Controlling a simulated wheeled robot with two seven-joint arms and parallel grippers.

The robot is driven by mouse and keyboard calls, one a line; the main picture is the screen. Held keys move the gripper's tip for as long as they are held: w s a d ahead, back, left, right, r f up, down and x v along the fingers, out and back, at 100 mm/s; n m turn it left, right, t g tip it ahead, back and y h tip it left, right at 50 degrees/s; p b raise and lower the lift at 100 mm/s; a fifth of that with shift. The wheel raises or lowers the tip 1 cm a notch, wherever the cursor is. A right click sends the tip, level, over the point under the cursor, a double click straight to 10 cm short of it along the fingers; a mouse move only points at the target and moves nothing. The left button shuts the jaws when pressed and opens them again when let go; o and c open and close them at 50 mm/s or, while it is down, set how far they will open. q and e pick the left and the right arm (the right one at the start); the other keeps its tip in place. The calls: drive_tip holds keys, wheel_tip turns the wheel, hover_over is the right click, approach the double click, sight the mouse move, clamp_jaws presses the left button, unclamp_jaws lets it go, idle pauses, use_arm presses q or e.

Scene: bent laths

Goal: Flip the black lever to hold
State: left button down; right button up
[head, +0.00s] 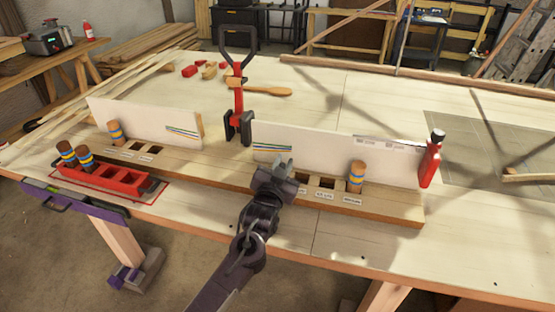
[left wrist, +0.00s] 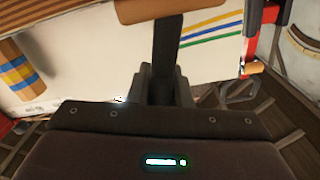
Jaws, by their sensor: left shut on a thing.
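My left gripper (head: 284,163) is low in front of the right white panel (head: 320,150), close to the row of labelled slots. In the left wrist view its fingers (left wrist: 162,85) are shut on a dark upright bar (left wrist: 166,50), with a tan crosspiece (left wrist: 165,8) at the far end. The bar looks black like a lever, but I cannot tell for sure. In the head view the gripper hides what it holds. A red clamp (head: 238,100) with a black looped handle (head: 237,42) stands upright between the two panels, apart from my gripper. My right gripper is not in view.
A striped peg (head: 357,176) stands right of my gripper; another (head: 116,131) stands by the left panel (head: 145,120). A red tray (head: 105,178) with striped pegs is at left. The bench behind is mostly clear.

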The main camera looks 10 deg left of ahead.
use_arm(q)
drive_tip(key=shift+d+m, duration=0.4)
drive_tip(key=shift+m, duration=0.3)
drive_tip(key=shift+d+f, duration=0.1)
drive_tip(key=c, duration=1.3)
unclamp_jaws()
drive_tip(key=shift+f, duration=0.1)
